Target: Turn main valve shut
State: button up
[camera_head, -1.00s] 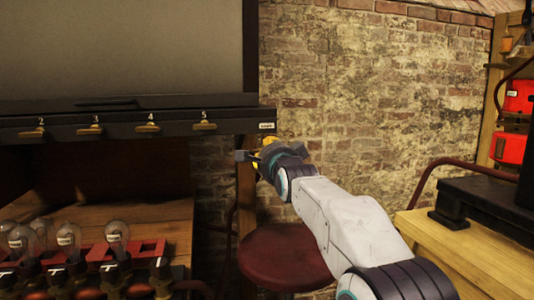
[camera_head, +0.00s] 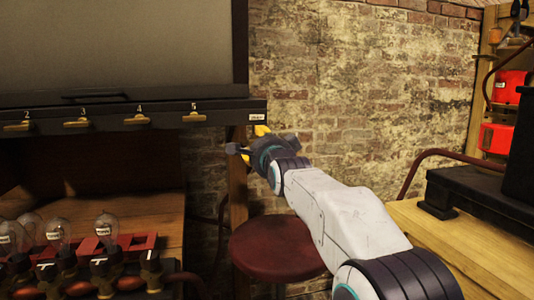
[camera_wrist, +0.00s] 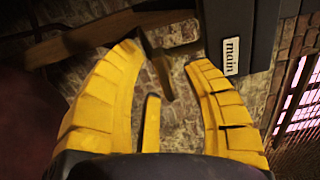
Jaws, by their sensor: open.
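The main valve sits at the right end of the black panel (camera_head: 120,115), by a white plate (camera_head: 256,117) whose text reads "main" in the wrist view (camera_wrist: 231,56). A brass-brown handle (camera_wrist: 160,66) shows there beside the panel, beyond and between my fingertips. It looks apart from the fingers, though depth is hard to judge. My gripper (camera_head: 253,145) is just below the panel's right end. In the wrist view my gripper (camera_wrist: 166,58) has its yellow fingers spread, with nothing held. In the head view the gripper hides the valve handle.
Several brass handles, numbered 2 to 5, line the panel. Glass bulbs (camera_head: 58,232) stand at lower left. A round dark red stool (camera_head: 278,248) is below my arm. A wooden bench (camera_head: 440,235) with black equipment stands right, before a brick wall (camera_head: 360,90).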

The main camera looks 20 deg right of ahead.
jog(key=s, duration=1)
jog(key=shift+s, duration=0.35)
